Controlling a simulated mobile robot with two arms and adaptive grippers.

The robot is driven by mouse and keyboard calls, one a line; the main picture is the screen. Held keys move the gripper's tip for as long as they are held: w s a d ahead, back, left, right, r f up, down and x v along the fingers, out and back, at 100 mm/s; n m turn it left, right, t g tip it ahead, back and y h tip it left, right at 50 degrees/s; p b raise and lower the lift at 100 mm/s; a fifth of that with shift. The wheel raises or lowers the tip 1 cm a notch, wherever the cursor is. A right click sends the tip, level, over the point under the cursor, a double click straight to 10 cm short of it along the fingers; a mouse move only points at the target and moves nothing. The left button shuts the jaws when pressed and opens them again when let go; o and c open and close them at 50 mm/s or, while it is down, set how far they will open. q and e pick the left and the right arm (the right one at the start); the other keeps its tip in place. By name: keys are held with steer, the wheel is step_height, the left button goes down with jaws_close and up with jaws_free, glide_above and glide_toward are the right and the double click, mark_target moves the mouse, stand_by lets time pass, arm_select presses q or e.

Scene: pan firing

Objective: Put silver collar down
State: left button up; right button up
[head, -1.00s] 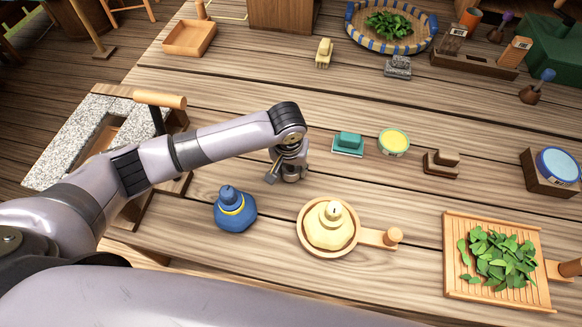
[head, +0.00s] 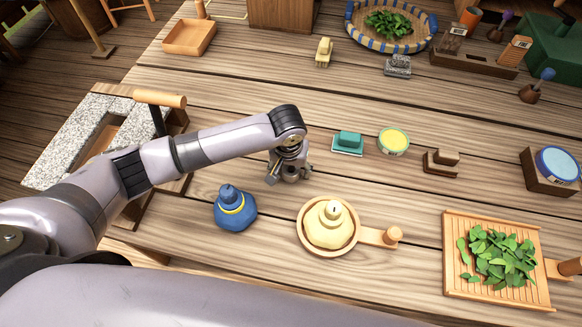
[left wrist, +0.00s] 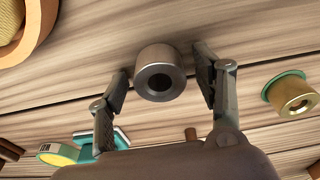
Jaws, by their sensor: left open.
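The silver collar (left wrist: 160,73) is a short grey metal ring with a dark hole. In the left wrist view it stands on the wooden table top between the two fingers of my left gripper (left wrist: 162,82). The fingers are spread, with a narrow gap on each side of the collar. In the head view my left gripper (head: 289,176) is low over the table, behind the blue pot, and hides the collar there. My right gripper is in neither view.
A brass ring with a teal base (left wrist: 290,95) stands to the right in the wrist view. A blue pot (head: 235,210), a wooden dish with a pale lump (head: 328,226), a teal block (head: 348,143) and a yellow-topped tin (head: 394,142) are nearby. Bare table lies between them.

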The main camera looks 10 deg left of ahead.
mark_target(289, 175)
arm_select(q)
steer(key=shift+r, duration=0.1)
step_height(289, 175, up, 12)
steer(key=s, duration=0.1)
steer(key=shift+s, duration=0.35)
